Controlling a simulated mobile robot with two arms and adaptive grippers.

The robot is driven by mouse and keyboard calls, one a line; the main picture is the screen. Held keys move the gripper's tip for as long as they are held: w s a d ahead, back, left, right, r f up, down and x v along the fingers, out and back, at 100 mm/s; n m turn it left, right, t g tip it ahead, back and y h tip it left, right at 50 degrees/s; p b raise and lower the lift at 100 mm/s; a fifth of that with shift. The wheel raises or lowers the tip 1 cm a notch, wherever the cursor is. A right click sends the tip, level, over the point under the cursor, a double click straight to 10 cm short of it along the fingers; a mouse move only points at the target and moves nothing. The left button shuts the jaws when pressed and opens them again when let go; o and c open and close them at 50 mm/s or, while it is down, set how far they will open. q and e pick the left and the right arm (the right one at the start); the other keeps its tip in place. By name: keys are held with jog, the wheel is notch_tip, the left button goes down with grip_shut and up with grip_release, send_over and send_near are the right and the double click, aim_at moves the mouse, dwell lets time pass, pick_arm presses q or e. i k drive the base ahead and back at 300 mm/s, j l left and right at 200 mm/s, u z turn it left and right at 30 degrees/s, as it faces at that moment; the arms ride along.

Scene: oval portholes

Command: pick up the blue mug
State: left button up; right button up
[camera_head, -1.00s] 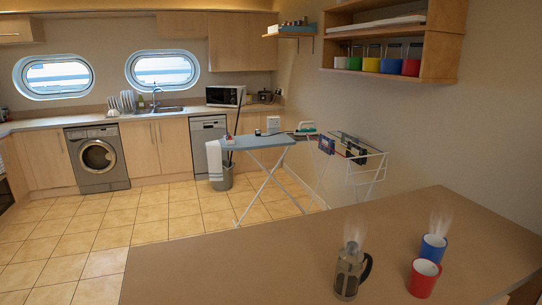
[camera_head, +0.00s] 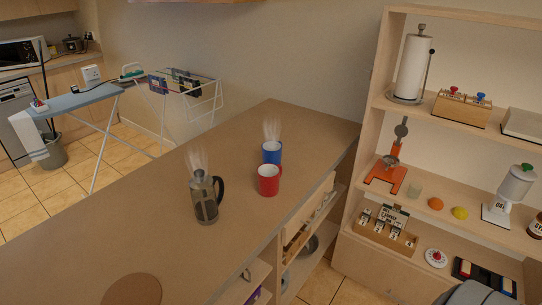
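The blue mug (camera_head: 271,155) stands upright on the brown counter (camera_head: 130,240), near its far end, with steam rising above it. The red mug (camera_head: 267,182) stands just in front of it and hides part of its lower side. A French press (camera_head: 205,203) with a dark handle stands to the left of the red mug, also steaming. No gripper is clearly in view. A grey rounded part at the bottom right edge may be mine, but no fingers can be made out.
A wooden shelf unit (camera_head: 383,105) stands on the right with a paper towel roll (camera_head: 413,68), an orange (camera_head: 436,204) and a lemon (camera_head: 460,213). A round brown mat (camera_head: 132,290) lies on the near counter. An ironing board (camera_head: 85,98) and drying rack stand behind.

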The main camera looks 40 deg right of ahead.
aim_at(274, 154)
jog(key=i+l+z, duration=0.15)
jog(key=l, duration=0.25)
jog(key=i+l+z, duration=0.15)
jog(key=l, duration=0.2)
jog(key=i+l+z, duration=0.2)
jog(key=l, duration=0.15)
jog(key=k, duration=0.05)
